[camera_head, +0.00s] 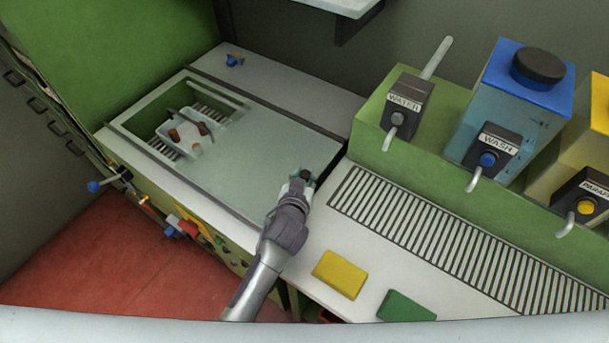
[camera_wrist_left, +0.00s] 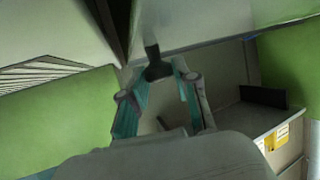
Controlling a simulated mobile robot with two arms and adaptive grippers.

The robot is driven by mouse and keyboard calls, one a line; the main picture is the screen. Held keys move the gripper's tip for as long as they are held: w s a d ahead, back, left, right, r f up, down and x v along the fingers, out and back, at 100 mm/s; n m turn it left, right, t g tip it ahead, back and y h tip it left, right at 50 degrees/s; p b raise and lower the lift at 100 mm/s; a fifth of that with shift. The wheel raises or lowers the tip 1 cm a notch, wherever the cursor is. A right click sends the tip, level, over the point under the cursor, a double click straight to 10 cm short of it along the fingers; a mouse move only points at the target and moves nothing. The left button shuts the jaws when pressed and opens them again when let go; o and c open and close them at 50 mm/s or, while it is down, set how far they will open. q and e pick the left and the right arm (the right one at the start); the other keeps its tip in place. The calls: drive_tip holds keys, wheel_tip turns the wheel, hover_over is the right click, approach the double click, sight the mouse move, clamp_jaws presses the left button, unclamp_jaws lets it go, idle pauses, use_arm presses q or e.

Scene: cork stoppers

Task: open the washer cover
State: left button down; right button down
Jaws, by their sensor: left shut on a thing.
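The washer cover (camera_head: 268,135) is a flat grey-green panel on top of the washer (camera_head: 150,178). It lies over the middle and right of the washer's top, and an opening shows at the left. A small dark handle (camera_head: 306,174) is at the cover's near right corner; it also shows in the left wrist view (camera_wrist_left: 155,60). My left gripper (camera_head: 301,183) is shut on this handle; its fingers (camera_wrist_left: 162,78) stand on either side of it in the left wrist view. My right gripper is not in view.
In the opening, a white tray (camera_head: 180,154) holds several brown cork stoppers (camera_head: 174,135). A blue knob (camera_head: 234,60) sits behind the cover. Right of the washer are a slotted drain (camera_head: 430,235), dispensers (camera_head: 510,100), and a yellow sponge (camera_head: 340,274) and green sponge (camera_head: 405,307).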

use_arm(q)
drive_tip(key=c, duration=1)
unclamp_jaws()
drive_tip(key=shift+o, duration=0.7)
drive_tip(key=v, duration=1.2)
drive_tip(key=shift+r, duration=0.1)
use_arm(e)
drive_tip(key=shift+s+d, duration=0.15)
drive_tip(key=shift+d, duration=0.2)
